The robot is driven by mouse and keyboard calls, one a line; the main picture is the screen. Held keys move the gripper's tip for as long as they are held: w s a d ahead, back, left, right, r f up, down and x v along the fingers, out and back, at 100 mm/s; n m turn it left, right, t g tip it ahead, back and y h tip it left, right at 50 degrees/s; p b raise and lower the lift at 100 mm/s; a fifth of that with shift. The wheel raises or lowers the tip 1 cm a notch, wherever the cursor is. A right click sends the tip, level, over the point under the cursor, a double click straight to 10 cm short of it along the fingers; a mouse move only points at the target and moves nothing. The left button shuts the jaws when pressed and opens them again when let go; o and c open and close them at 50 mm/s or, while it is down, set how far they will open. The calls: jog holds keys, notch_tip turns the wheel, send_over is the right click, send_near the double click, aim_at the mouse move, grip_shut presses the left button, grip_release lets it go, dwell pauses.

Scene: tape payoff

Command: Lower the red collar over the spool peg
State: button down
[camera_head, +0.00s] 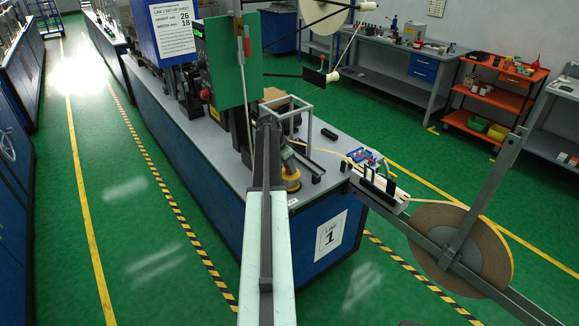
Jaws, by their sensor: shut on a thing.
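My arm reaches up from the bottom middle as a long pale beam with a dark bar along it, and ends over the grey bench top (312,172). The arm's end hides my gripper, and I cannot make out its fingers. The red collar cannot be picked out. A small yellow-orange, spool-like thing (292,183) stands on the bench just right of my arm, partly covered. I cannot tell whether it has the spool peg. A large brown tape reel (481,248) hangs on a grey frame at the right, with pale tape running from it towards the bench.
A grey open frame (309,119) stands close to my arm's end. A green panel (226,62) and a blue cabinet (163,33) rise behind on the left. A blue and red item (362,156) lies at the bench's right. An orange trolley (499,99) stands far right.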

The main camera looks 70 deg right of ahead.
jog(key=c, duration=0.9)
grip_release()
jog(key=shift+f, duration=0.1)
jog(key=p+v, duration=0.7)
jog(key=shift+r, duration=0.4)
jog(key=shift+a, duration=0.1)
